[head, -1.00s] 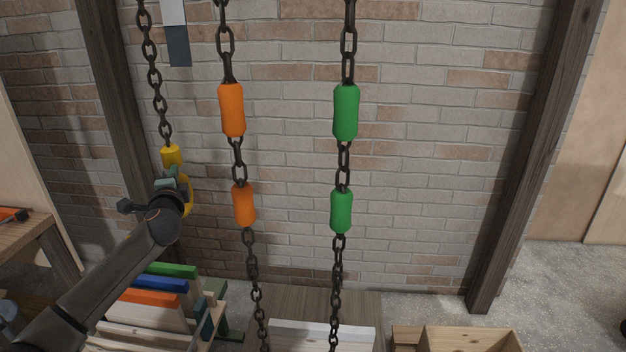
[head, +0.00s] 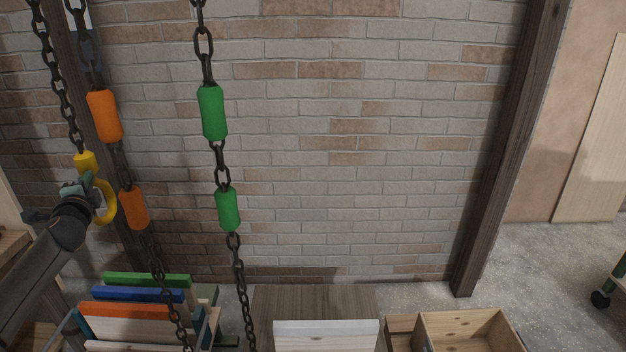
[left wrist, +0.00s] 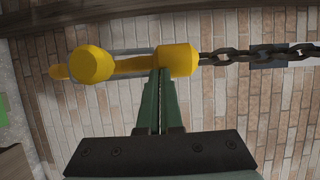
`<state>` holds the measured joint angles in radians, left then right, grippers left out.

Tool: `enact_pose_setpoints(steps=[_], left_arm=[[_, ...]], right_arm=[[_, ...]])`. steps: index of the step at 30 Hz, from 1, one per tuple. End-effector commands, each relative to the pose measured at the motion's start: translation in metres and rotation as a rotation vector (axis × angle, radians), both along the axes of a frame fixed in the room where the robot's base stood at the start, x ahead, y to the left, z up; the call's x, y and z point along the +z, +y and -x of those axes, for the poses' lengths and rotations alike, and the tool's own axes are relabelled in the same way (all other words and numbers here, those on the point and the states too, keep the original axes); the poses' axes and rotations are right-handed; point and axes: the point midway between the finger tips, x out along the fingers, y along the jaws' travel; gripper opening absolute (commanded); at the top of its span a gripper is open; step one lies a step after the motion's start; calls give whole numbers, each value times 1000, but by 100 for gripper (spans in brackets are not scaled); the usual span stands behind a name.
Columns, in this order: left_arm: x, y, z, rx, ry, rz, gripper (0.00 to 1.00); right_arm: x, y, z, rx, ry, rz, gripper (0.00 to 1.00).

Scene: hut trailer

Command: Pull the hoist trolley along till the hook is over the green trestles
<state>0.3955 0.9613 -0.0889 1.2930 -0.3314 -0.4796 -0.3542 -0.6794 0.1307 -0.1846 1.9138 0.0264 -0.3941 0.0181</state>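The yellow hook (head: 105,203) hangs on a dark chain at the left of the head view; its thick yellow body also shows in the left wrist view (left wrist: 95,64). My left gripper (head: 82,187) is at the hook's upper part. In the left wrist view its green fingers (left wrist: 160,78) are close together, with their tips on the yellow neck. Two more chains hang to the right, one with orange sleeves (head: 104,116) and one with green sleeves (head: 212,113). The trolley above is out of view. I cannot clearly make out the green trestles. My right gripper is not in view.
Coloured boards (head: 138,310) stand in a rack at the lower left. A wooden crate (head: 475,335) and a white-topped board (head: 326,328) are at the bottom. Dark posts (head: 510,150) stand against the brick wall. Open floor (head: 560,270) lies at the right.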

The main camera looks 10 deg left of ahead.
Motion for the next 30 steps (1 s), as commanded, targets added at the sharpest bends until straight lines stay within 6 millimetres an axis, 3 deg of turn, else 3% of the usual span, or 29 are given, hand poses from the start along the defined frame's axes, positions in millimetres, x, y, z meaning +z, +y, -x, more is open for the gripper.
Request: enact_pose_setpoints(steps=[3, 9, 30], left_arm=[[6, 17, 4, -2, -9, -4, 0], [3, 30, 6, -6, -7, 0, 0], [-2, 34, 8, 0, 2, 3, 0]], right_arm=[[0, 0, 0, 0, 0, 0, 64], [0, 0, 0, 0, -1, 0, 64], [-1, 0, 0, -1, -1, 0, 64]])
